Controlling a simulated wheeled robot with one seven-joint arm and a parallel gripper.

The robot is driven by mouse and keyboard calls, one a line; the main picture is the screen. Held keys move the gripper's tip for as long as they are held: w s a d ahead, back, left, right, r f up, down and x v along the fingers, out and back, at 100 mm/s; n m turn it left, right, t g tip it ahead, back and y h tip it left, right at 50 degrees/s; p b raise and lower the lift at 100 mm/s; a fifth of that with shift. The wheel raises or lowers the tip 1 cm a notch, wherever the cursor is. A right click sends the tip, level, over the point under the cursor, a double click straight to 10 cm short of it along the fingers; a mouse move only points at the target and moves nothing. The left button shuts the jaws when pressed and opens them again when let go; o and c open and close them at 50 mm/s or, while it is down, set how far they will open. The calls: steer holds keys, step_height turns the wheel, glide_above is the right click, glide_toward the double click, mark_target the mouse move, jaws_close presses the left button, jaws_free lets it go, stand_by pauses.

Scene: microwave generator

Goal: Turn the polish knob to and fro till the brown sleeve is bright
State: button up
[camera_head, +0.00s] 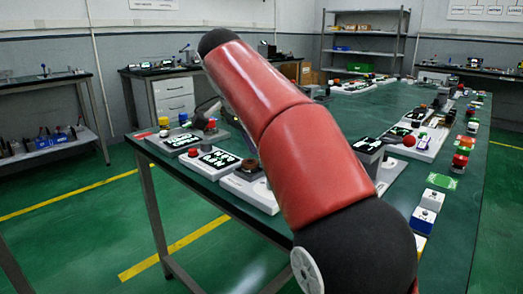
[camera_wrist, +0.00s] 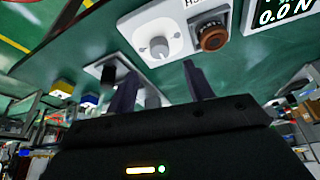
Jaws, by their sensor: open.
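In the wrist view, a pale round knob (camera_wrist: 159,47) with a small pointer mark sits on a white panel (camera_wrist: 135,22). It appears to be the polish knob, but its label cannot be read. A dull brown sleeve (camera_wrist: 212,37) with a dark ring stands on the same panel, just right of the knob. My gripper (camera_wrist: 160,68) is open and empty. Its two dark fingers are apart, below the knob in the picture and not touching it. In the head view my red arm hides the gripper.
A dark display reading 0.0 N (camera_wrist: 285,12) is right of the panel. In the head view, the green bench (camera_head: 385,100) holds several white units, including one with a red button (camera_head: 193,152). Small coloured boxes line its right edge. The bench's middle beyond my arm is clear.

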mark_target(250, 168)
steer(key=d+n+y+b, duration=0.1)
steer(key=n, duration=0.1)
steer(key=d+f+n+y+b, duration=0.1)
steer(key=n+b, duration=0.1)
steer(key=shift+d+f+n, duration=0.15)
steer(key=shift+d+n, duration=0.15)
steer(key=shift+d+n+t+y+b, duration=0.3)
steer(key=shift+n+b, duration=0.25)
steer(key=shift+n, duration=0.45)
steer(key=f+n+b, duration=0.1)
steer(key=f+n, duration=0.1)
steer(key=w+f+n+y+b, duration=0.1)
steer(key=f+n+b, duration=0.1)
steer(key=f+n+t+y+b, duration=0.1)
steer(key=f+n+b, duration=0.1)
steer(key=shift+w+n, duration=0.25)
steer(key=shift+n, duration=0.15)
